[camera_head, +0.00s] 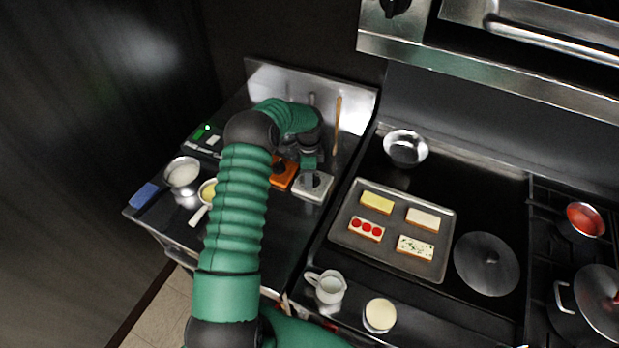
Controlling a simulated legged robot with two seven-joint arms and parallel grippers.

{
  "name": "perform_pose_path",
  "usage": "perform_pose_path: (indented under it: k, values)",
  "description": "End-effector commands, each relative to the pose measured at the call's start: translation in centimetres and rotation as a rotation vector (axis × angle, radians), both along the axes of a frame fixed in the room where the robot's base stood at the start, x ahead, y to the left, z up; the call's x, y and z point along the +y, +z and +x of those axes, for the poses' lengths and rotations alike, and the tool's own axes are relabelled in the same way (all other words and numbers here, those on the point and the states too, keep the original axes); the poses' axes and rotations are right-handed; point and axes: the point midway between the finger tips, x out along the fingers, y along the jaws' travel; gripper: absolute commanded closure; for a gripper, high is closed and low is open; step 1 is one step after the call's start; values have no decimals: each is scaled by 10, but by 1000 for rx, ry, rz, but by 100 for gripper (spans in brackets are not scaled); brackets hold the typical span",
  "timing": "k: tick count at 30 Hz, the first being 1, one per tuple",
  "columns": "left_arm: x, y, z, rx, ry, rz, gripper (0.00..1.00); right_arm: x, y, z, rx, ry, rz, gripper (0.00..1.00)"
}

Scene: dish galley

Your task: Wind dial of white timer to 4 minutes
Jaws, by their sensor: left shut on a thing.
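The white timer (313,197) sits on the steel counter, to the right of an orange timer (286,170). It looks like a pale square block with a round dial on top. My left arm reaches over the counter from the front, and my left gripper (310,176) points down at the white timer. The gripper is shut on the timer's dial, which it mostly hides. The dial's marks and setting are too small to read. My right gripper is not in view.
A baking tray (352,246) with topped toasts lies to the right, with a steel bowl (405,148) behind it. A scale (205,137), a pot (183,173) and a blue sponge (144,195) stand left. A white jug (328,287) stands in front.

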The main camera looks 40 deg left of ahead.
Motion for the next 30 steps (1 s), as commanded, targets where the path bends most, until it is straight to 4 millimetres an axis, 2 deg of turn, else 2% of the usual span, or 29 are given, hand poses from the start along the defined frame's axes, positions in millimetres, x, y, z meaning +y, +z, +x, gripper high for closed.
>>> perform_pose_path:
  k: [9, 23, 24, 27, 30]
  values:
    - [4, 1, 1, -2, -91, 5, 95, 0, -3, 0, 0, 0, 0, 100]
    - [4, 1, 2, -3, -102, 6, 96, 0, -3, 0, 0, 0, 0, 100]
    - [4, 1, 2, -3, -102, 6, 50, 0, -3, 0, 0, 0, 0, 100]
    - [3, 1, 2, -2, -102, 5, 37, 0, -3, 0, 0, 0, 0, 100]
    - [3, 1, 2, -2, -103, 4, 36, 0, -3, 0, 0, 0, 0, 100]
